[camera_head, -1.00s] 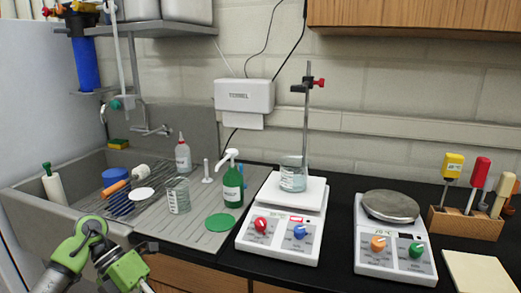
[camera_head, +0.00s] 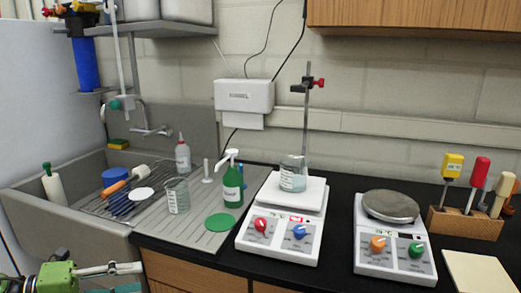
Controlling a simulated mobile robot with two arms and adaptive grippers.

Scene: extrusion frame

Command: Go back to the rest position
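My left gripper (camera_head: 126,278) is at the bottom left edge, low in front of the sink, with a green arm link (camera_head: 58,277) behind it. One grey finger points right, and part of a second shows below it at the picture's edge. The fingers look apart with nothing seen between them. The gripper is partly cut off by the frame. My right gripper is not in view.
The sink (camera_head: 60,222) with a drying rack lies behind the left gripper. A tool block (camera_head: 464,223) stands at right.

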